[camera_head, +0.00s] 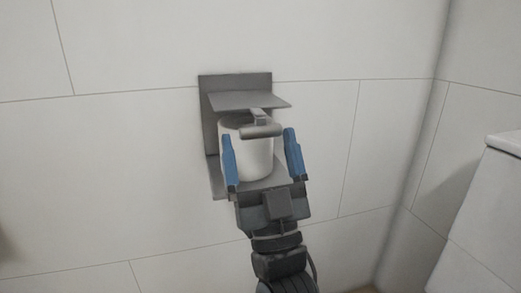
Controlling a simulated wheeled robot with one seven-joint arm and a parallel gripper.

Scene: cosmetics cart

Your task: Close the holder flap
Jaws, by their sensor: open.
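A grey holder (235,82) is fixed to the tiled wall, with a back plate, an upper plate (240,101) and a lower plate (217,185). A white roll-like cylinder (252,158) stands upright between the plates. A grey T-shaped piece with a rounded crossbar (261,131) juts out at the cylinder's upper front; which part is the flap I cannot tell for sure. My gripper (258,134) is open, its blue fingers on either side of the cylinder and crossbar. Whether the fingers touch anything is unclear. The gripper hides part of the lower plate.
A white cistern-like block (490,205) stands at the right edge. The tiled wall (120,180) is bare to the left of the holder, and a wall corner lies to its right.

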